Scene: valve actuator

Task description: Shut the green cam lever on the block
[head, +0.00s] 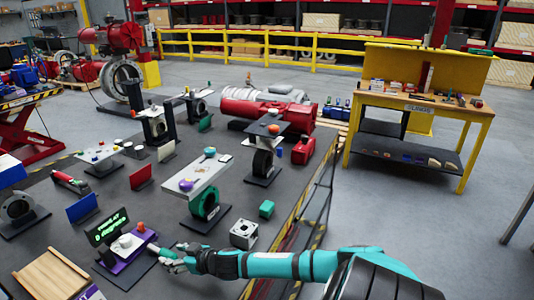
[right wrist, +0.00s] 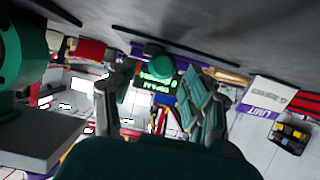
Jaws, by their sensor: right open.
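A purple block (head: 133,246) stands on the dark table at the lower left of the head view, with a dark display with green writing (head: 108,227) behind it. A small green part (head: 160,251), which looks like the cam lever, sticks out from the block's right side towards my gripper. My right gripper (head: 170,258) is at this right side. In the right wrist view, my right gripper (right wrist: 157,108) is open, and a round green end (right wrist: 160,62) shows between and beyond its fingers. Contact cannot be told. My left gripper is not in view.
An orange knob (head: 141,227) and a white round part are on the block. A wooden tray (head: 50,273) lies at the lower left. The table edge has a striped rail.

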